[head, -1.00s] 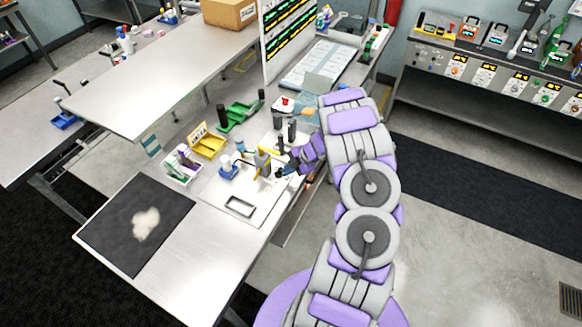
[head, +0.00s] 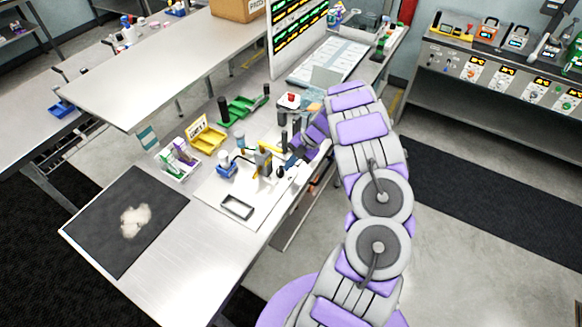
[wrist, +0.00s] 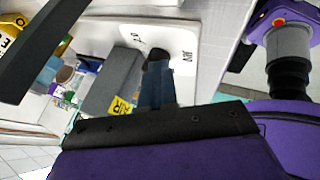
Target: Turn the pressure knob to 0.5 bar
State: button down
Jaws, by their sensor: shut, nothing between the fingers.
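A small grey-and-yellow fixture (head: 263,160) stands on the white board (head: 215,190) on the bench. A small dark round part (head: 280,171), possibly the pressure knob, sits at its right. In the wrist view a dark knob-like part (wrist: 159,56) shows against a white panel with printed marks, one reading like "MIN". A grey block (wrist: 110,82) with a yellow AIR label is left of it. My gripper (head: 292,156) is shut and empty, just above and right of the fixture. Its blue-grey fingers (wrist: 157,88) overlap the dark part in the wrist view; I cannot tell whether they touch. The pointer setting is unreadable.
A red button box (head: 291,99) is beyond my gripper. A dark mat (head: 110,235) lies front left.

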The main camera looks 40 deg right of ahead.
jog(key=shift+w+d, duration=0.15)
jog(key=shift+d, duration=0.1)
jog(key=shift+a, duration=0.35)
dwell(0.3)
